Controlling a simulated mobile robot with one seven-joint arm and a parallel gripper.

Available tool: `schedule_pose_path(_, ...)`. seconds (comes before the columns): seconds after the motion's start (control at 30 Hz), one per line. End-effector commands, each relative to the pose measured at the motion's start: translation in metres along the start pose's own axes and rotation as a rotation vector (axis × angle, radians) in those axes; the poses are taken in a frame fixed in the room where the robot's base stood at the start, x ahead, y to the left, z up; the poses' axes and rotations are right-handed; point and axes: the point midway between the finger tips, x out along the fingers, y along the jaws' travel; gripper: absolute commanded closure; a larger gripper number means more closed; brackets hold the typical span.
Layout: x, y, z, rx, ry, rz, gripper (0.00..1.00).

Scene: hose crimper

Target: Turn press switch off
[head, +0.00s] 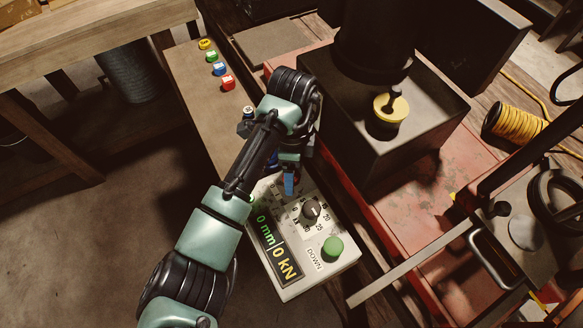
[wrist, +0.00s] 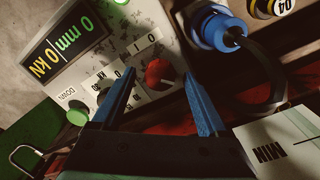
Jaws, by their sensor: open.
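The press control box (head: 345,262) is white with a lit display (head: 275,245) reading 0 mm and 0 kN, a black dial (head: 311,209) and a green DOWN button (head: 333,246). In the wrist view, a red switch knob (wrist: 158,72) sits on the box face beside 1 and 0 marks. My gripper (wrist: 160,76) is open, its two blue fingers on either side of the red knob. I cannot tell whether they touch it. In the head view my gripper (head: 290,183) is over the box's far end and the red knob is hidden behind my arm.
A blue round part (wrist: 221,30) and a yellow one marked 04 (wrist: 272,6) are close to the right finger. Several coloured caps stand on a board (head: 196,98) at the back. The dark press block (head: 350,115) rises right of my gripper.

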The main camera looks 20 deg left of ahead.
Motion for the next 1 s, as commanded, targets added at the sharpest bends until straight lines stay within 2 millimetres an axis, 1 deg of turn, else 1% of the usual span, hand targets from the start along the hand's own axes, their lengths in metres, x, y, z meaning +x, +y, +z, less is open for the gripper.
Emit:
schedule_pose_path(0.27,0.0026,-0.0002,0.0003,0.000,0.000,-0.001,0.23)
schedule_pose_path(0.3,0.0025,-0.0002,0.0003,0.000,0.000,-0.001,0.25)
schedule_pose_path(0.37,0.0024,-0.0002,0.0003,0.000,0.000,-0.001,0.36)
schedule_pose_path(0.4,0.0024,-0.0002,0.0003,0.000,0.000,-0.001,0.43)
schedule_pose_path(0.57,0.0022,-0.0002,0.0002,0.000,0.000,-0.001,0.72)
schedule_pose_path(0.7,0.0021,-0.0002,0.0002,0.000,0.000,-0.001,0.97)
schedule_pose_path(0.73,0.0021,-0.0002,0.0002,0.000,0.000,-0.001,1.00)
schedule_pose_path(1.0,0.0011,-0.0001,0.0001,-0.019,0.001,-0.001,1.00)
